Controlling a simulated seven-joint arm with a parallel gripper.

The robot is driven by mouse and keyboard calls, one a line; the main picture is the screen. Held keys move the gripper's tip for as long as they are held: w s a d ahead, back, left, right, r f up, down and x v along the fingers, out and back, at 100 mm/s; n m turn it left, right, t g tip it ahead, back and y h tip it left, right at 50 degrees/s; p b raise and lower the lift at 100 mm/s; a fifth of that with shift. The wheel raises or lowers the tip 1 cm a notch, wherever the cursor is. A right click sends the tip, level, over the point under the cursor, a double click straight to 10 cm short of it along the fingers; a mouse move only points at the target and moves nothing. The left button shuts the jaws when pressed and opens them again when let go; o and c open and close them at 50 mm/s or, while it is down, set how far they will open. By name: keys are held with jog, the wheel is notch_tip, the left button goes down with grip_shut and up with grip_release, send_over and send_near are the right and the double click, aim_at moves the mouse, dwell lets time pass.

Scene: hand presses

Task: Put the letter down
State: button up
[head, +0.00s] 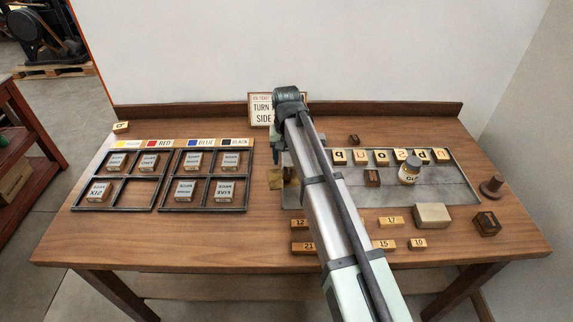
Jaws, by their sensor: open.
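Letter tiles stand in a row along the back of the grey metal tray (455,188); they include a tile like a q (340,157), a u (361,156) and an o (382,156). A pale lettered tile (121,127) lies at the table's back left corner. A yellowish-brown block (275,178) is at the tray's left end, partly covered by my arm.
Two dark racks (157,194) with lettered blocks fill the left, under colour labels. A jar (409,171) stands in the tray. Numbered blocks (391,222), a beige block (432,215), a dark block (487,223) and a round brown piece (492,187) lie around it. A sign (262,110) stands behind.

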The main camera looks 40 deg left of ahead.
aim_at(287, 171)
notch_tip(287, 171, up, 8)
dwell(0.4)
jog(key=shift+f, duration=0.1)
